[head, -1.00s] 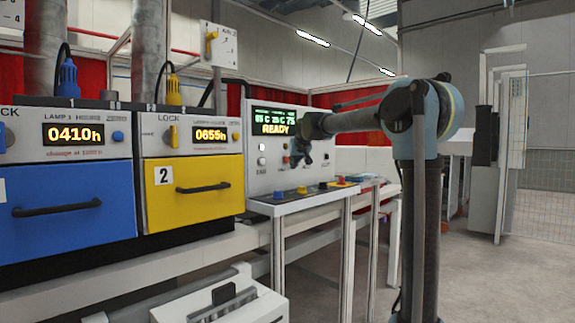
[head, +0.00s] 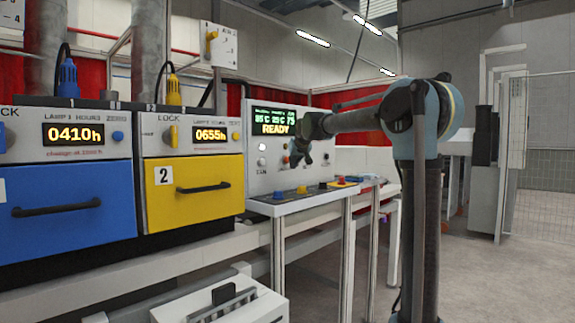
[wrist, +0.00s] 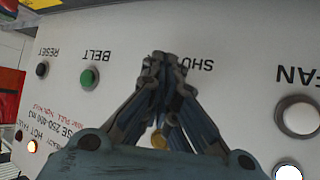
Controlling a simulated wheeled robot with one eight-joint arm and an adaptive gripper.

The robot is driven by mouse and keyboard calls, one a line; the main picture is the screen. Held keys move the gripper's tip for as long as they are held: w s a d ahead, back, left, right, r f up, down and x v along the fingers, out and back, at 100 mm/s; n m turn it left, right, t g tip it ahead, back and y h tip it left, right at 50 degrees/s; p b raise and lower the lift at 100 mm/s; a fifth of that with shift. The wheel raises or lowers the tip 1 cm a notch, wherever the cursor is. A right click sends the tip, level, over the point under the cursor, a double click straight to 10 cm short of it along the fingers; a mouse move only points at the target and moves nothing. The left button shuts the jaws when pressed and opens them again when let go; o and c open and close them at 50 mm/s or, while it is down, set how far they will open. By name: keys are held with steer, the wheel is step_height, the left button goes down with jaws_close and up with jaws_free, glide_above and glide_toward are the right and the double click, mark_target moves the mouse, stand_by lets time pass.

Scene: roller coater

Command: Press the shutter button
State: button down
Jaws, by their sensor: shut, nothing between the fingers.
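The control panel (head: 262,182) is a white upright box with a lit screen (head: 275,122) reading READY. My gripper (head: 297,160) is at the panel's right part in the head view. In the wrist view my gripper (wrist: 164,62) is shut and empty, its fingertips over the panel face beside a partly covered label (wrist: 195,64) that starts with "SHU". The shutter button itself is hidden behind the fingers. A small yellowish round part (wrist: 158,138) shows between the fingers. I cannot tell whether the fingertips touch anything.
In the wrist view a green BELT button (wrist: 89,78) and a black RESET button (wrist: 42,69) lie left; a white FAN button (wrist: 299,117) lies right. A ledge with coloured knobs (head: 302,190) juts below the panel. Yellow (head: 194,190) and blue (head: 66,208) drawers stand left.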

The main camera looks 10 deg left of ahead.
steer(key=shift+w+a, duration=0.1)
steer(key=shift+a, duration=0.05)
steer(key=shift+w+a, duration=0.1)
steer(key=shift+a, duration=0.15)
steer(key=shift+w+a, duration=0.25)
steer(key=shift+a, duration=0.05)
stand_by(1.1)
stand_by(0.4)
steer(key=shift+s+d, duration=0.5)
steer(key=shift+d, duration=0.15)
steer(key=shift+s+d, duration=0.8)
steer(key=shift+d, duration=0.2)
steer(key=shift+s+d, duration=0.75)
steer(key=shift+d, duration=0.25)
